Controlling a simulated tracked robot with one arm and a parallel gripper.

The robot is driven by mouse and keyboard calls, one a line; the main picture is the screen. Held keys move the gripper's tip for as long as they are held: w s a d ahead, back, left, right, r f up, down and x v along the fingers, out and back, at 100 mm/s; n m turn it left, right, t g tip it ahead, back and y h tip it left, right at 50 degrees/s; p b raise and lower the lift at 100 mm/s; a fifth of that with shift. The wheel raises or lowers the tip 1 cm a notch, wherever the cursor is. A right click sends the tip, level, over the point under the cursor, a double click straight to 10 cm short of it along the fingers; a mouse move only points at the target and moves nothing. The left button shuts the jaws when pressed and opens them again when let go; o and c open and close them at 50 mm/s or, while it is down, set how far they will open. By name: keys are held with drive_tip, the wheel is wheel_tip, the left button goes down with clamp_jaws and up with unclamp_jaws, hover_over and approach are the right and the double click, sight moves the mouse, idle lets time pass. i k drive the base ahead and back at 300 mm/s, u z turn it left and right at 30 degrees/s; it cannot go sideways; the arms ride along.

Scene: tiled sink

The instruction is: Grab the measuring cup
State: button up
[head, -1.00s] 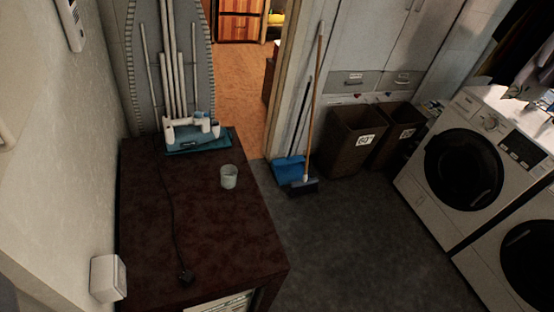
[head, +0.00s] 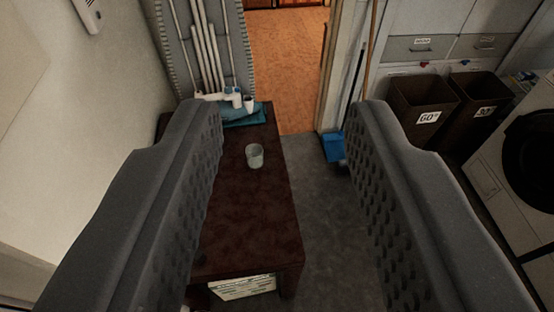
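The measuring cup (head: 254,156) is a small pale, translucent cup standing upright on the dark brown table (head: 262,215). It is seen between the two fingers of my gripper (head: 285,130), nearer the left finger in the picture. My gripper is wide open and empty, with both dark grey, studded fingers in view. The cup looks to be beyond the fingers and not touched by them. The left finger hides the left part of the table top.
An ironing board (head: 207,45) and a white and blue item (head: 236,103) are at the table's far end. A blue dustpan (head: 334,147), brown bins (head: 424,108) and a washing machine (head: 520,150) stand right. A wall (head: 60,130) is close on the left. Grey floor is free right of the table.

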sight(254, 162)
drive_tip(key=z, duration=0.15)
drive_tip(key=i, duration=1)
drive_tip(key=u, duration=0.05)
